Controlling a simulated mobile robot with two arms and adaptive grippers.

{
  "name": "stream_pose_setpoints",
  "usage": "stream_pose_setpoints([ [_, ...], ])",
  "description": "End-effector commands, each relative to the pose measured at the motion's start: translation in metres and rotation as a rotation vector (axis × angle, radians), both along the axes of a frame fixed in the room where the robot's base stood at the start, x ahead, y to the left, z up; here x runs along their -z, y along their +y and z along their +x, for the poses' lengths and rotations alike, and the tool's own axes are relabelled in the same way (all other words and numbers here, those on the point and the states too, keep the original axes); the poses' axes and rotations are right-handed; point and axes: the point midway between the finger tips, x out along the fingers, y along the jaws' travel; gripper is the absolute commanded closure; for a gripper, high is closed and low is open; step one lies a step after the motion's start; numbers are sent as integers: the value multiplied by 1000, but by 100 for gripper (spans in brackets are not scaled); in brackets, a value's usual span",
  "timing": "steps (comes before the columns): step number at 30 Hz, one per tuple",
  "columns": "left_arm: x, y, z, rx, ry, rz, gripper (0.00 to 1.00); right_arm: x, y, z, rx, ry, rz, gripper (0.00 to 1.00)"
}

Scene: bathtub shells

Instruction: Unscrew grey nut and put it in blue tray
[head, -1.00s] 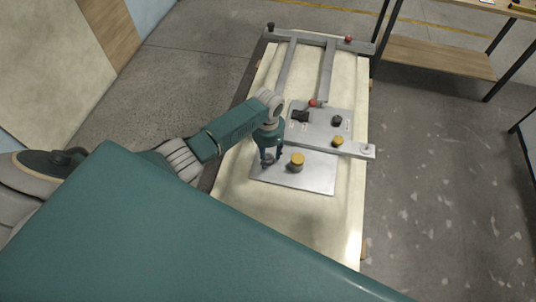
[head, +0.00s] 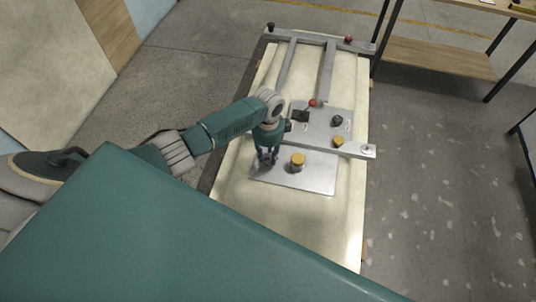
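My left gripper (head: 267,161) points down over the left end of a flat metal plate (head: 313,180) on the long cream bathtub shell (head: 235,190). It is just left of a yellow knob (head: 297,160) on the same plate, apart from it. Its fingers are small and dark, and I cannot tell whether they are open or shut on something. I cannot make out a grey nut; the gripper covers the spot beneath it. I see no blue tray. My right gripper is out of view.
A second plate (head: 325,122) behind carries a black knob (head: 337,121) and a second yellow knob (head: 338,141). Metal rails (head: 327,70) run along the far end. A shelf (head: 430,55) stands at the back right.

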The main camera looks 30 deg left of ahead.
Motion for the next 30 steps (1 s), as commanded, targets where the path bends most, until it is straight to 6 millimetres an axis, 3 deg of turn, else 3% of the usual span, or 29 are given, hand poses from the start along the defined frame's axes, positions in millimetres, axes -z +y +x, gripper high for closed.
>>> stream_pose_setpoints([
  [8, -2, 0, -1, -107, 2, -1, 100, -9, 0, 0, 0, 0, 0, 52],
  [22, 1, -1, -1, -993, 3, -2, 100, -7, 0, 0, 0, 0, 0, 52],
  [25, 1, -1, -1, -1110, 3, 0, 100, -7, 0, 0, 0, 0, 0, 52],
  [30, 1, 0, -1, -1157, 2, 1, 100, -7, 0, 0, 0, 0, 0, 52],
])
